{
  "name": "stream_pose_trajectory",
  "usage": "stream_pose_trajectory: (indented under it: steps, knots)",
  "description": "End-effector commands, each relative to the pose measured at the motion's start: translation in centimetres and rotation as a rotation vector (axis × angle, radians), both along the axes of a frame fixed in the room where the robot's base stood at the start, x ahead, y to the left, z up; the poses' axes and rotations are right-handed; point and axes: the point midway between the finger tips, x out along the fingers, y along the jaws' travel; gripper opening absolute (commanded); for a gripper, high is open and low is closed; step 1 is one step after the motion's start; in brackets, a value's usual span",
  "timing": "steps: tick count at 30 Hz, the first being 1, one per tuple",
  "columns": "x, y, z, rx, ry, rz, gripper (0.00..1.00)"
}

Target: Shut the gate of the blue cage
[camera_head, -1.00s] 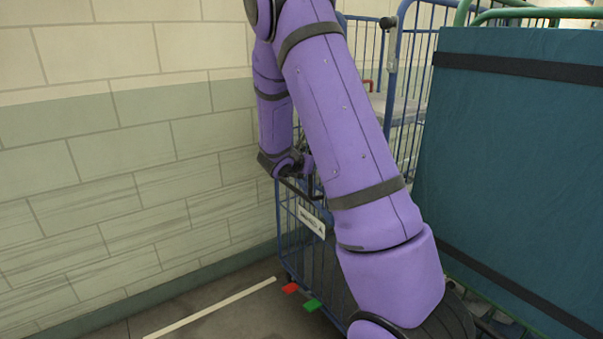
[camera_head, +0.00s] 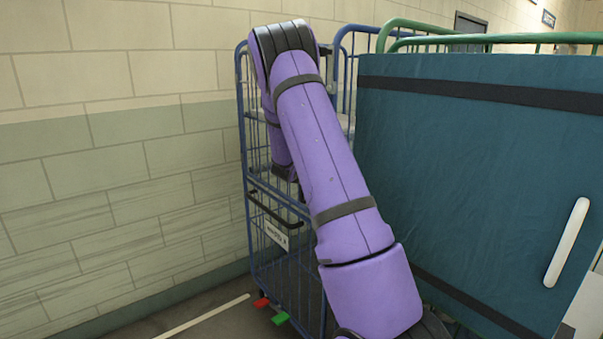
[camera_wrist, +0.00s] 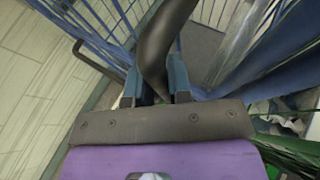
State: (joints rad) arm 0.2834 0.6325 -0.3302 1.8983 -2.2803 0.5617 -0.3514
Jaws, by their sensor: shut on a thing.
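The blue cage (camera_head: 246,120) is a tall barred roll cage beside the wall. Its lower front panel carries a white label (camera_head: 276,235) and a black handle (camera_head: 264,202). Blue bars and a black handle (camera_wrist: 92,60) also show in the wrist view. My gripper (camera_wrist: 157,85) is shut on a thick dark curved bar (camera_wrist: 155,50), which rises from between its blue-grey fingers. I cannot tell for sure which part of the cage this bar belongs to. In the head view my arm hides the fingers and much of the cage's upper front.
A big teal padded panel (camera_head: 470,180) with black straps and a white handle (camera_head: 567,242) fills the right, under green rails (camera_head: 480,40). The brick wall (camera_head: 120,180) closes the left. Red (camera_head: 261,302) and green (camera_head: 280,318) pedals stick out at the cage's foot.

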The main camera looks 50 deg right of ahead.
Motion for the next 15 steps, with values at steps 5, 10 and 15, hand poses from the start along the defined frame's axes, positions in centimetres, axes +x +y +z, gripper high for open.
stream_pose_trajectory:
  steps: [5,10,15]
  knots:
    - [-0.56,-0.95,0.27,-0.009,-0.003,-0.017,0.00]
    - [-0.69,-1.10,0.33,-0.011,-0.003,-0.020,0.26]
    - [-0.69,-1.06,0.30,-0.010,-0.003,-0.020,0.43]
